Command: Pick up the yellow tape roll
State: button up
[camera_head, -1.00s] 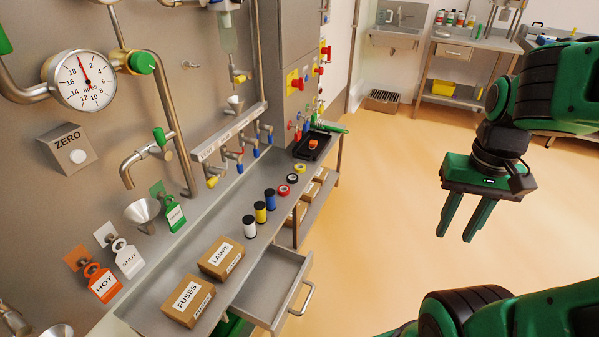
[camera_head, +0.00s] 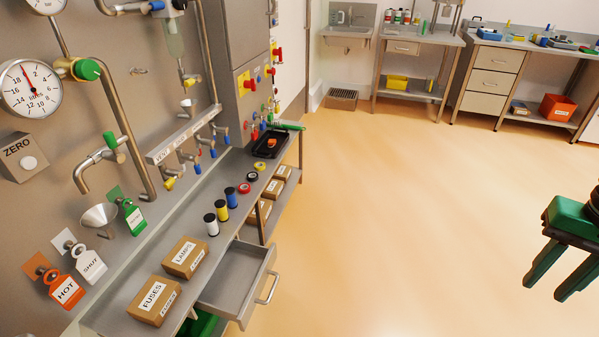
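The yellow tape roll (camera_head: 260,166) lies flat on the steel shelf, just in front of the black tray. A black tape roll (camera_head: 253,177) and a red tape roll (camera_head: 244,188) lie in a row with it, on its near side. My gripper (camera_head: 562,284) is at the right edge of the picture, over the floor and far from the shelf. Its two green fingers point down and stand apart with nothing between them.
Blue, yellow and white spools (camera_head: 211,225) stand on the shelf (camera_head: 199,206). Boxes marked LAMPS (camera_head: 184,257) and FUSES (camera_head: 153,299) lie nearer. A drawer (camera_head: 236,281) stands open below. The black tray (camera_head: 271,143) holds an orange item. The floor (camera_head: 400,200) is clear.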

aim_at(263, 167)
jog(key=z, duration=0.6)
jog(key=k, duration=0.75)
jog(key=z, duration=0.4)
jog(key=i, duration=1.8)
jog(key=u, duration=1.2)
jog(key=i, duration=0.85)
jog(key=u, duration=0.9)
jog(key=i, duration=0.35)
jog(key=u, duration=0.2)
